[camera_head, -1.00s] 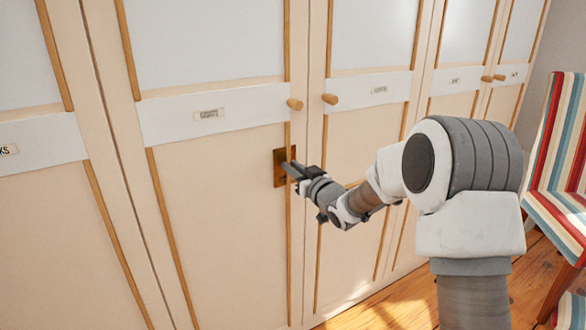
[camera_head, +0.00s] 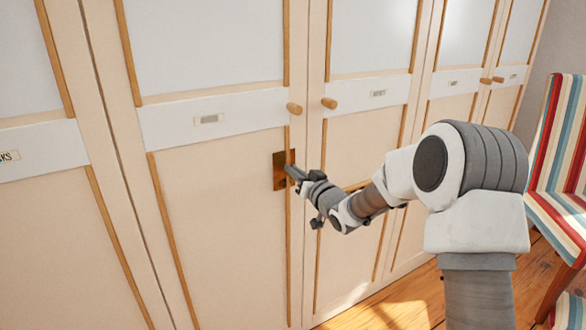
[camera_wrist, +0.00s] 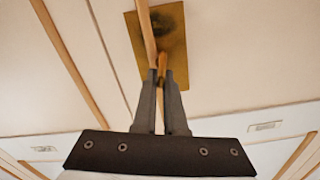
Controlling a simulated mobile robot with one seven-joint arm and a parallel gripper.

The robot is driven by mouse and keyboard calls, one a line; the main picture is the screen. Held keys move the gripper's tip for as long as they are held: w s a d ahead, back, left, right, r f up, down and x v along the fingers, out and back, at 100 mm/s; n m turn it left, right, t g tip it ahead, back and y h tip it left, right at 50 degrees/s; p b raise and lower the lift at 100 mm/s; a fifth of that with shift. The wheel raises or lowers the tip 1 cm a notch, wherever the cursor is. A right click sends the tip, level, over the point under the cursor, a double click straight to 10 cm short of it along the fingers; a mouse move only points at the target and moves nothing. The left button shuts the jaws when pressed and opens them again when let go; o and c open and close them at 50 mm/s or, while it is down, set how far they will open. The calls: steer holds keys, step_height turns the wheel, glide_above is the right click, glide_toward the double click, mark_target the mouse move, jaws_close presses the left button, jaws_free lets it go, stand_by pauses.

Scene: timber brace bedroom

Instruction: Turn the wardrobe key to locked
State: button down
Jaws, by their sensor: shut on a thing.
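The wardrobe door (camera_head: 220,220) is cream with wooden strips and stands shut. A brass lock plate (camera_head: 279,172) is fixed near its right edge, beside a vertical strip. The plate also shows in the wrist view (camera_wrist: 174,38). My gripper (camera_head: 290,169) reaches the plate from the right. In the wrist view my gripper (camera_wrist: 160,76) is shut on the small brass-coloured key (camera_wrist: 162,62), in front of the plate. The fingers hide most of the key, and its turn angle is hard to read.
Round wooden knobs (camera_head: 294,108) and (camera_head: 329,103) sit above the lock on neighbouring doors. A striped chair (camera_head: 560,150) stands at the right on the wooden floor (camera_head: 385,312). The front of the left doors is clear.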

steer(key=shift+w+d+f+m+p, duration=0.2)
steer(key=shift+m+p, duration=0.8)
steer(key=shift+m, duration=1.5)
steer(key=shift+w+d+f+m+p, duration=0.25)
steer(key=shift+m+p, duration=0.7)
steer(key=shift+m, duration=1.55)
steer(key=shift+s+d+f+m+p, duration=0.1)
steer(key=shift+f+m+p, duration=0.6)
steer(key=shift+m, duration=1.8)
steer(key=shift+r+p, duration=0.3)
steer(key=c, duration=1)
jaws_free()
